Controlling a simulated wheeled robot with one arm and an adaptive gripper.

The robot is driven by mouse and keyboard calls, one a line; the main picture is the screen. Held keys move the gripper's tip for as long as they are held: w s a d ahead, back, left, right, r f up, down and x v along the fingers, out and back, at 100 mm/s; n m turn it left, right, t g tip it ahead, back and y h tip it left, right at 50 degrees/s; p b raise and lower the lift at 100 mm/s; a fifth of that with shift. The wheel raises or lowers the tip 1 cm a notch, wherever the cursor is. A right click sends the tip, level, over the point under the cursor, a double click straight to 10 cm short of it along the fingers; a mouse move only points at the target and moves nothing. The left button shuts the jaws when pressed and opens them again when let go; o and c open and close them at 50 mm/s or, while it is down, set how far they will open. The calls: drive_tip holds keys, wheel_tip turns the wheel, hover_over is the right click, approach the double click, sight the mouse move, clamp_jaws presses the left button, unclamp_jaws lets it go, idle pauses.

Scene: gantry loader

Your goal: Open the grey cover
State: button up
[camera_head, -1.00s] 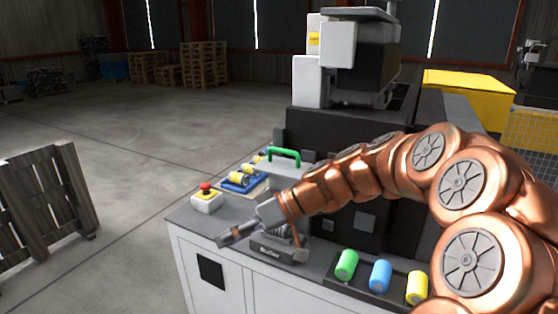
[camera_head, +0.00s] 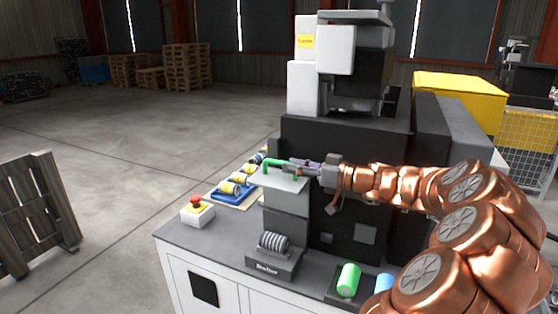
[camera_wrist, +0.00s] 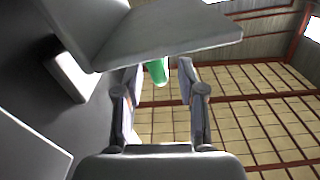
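The grey cover (camera_head: 283,182) is a flat light-grey plate on top of a grey block at the machine's front. It looks closed and level. Its green handle (camera_head: 272,164) stands on its top. My gripper (camera_head: 296,164) reaches in from the right at the handle's height, and its fingers overlap the handle's right end. In the wrist view the cover (camera_wrist: 170,28) fills the top. The handle (camera_wrist: 157,70) shows between the two spread fingertips of my gripper (camera_wrist: 160,77), with a gap on each side. Whether a finger touches it I cannot tell.
A red-topped emergency button (camera_head: 196,211) and a blue tray (camera_head: 236,195) with yellow-ended parts lie left of the cover. A dark holder (camera_head: 273,264) with a ribbed grey part stands in front. The dark machine body (camera_head: 350,140) rises behind.

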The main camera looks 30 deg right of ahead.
sight(280, 164)
drive_tip(key=shift+p+x, duration=0.55)
drive_tip(key=shift+x, duration=1.65)
drive_tip(key=shift+s, duration=0.1)
clamp_jaws()
